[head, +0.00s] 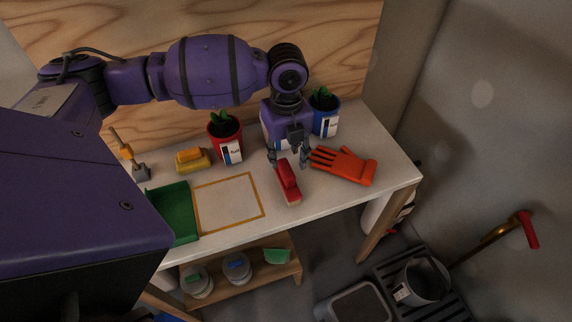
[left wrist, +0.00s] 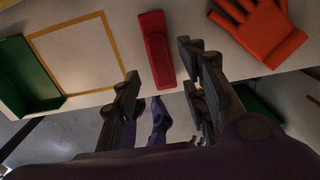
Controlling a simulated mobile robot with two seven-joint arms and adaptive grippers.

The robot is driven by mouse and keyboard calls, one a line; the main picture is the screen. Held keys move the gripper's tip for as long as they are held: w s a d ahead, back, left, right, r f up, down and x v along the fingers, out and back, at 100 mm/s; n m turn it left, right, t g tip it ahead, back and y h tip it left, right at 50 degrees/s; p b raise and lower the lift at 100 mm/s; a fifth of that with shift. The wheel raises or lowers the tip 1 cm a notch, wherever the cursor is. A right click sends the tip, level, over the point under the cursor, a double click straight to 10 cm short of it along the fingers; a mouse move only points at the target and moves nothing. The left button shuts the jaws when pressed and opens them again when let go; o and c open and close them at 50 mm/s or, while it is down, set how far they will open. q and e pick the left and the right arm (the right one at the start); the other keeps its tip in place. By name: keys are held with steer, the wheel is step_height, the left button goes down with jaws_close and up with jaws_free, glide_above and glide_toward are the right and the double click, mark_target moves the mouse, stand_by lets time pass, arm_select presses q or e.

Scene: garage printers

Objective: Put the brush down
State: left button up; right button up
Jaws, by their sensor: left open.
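A red brush (head: 288,184) with a pale bristle edge lies on the white table, between the outlined yellow rectangle (head: 229,201) and an orange glove (head: 344,165). My left gripper (head: 289,160) is open just behind and above the brush's far end. In the left wrist view the red brush (left wrist: 156,48) lies beyond and between the spread fingers (left wrist: 160,72), with no finger closed on it. Whether a fingertip touches it I cannot tell. My right gripper is not in view.
A green dustpan (head: 172,213) lies left of the rectangle, whose inside is bare. A yellow brush (head: 192,159), a red plant pot (head: 226,143) and a blue plant pot (head: 325,118) stand toward the back. The table's front edge (head: 330,208) is near the brush.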

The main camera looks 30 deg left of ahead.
arm_select(q)
step_height(320, 180, up, 7)
stand_by(0.3)
stand_by(0.4)
steer(key=shift+f, duration=0.15)
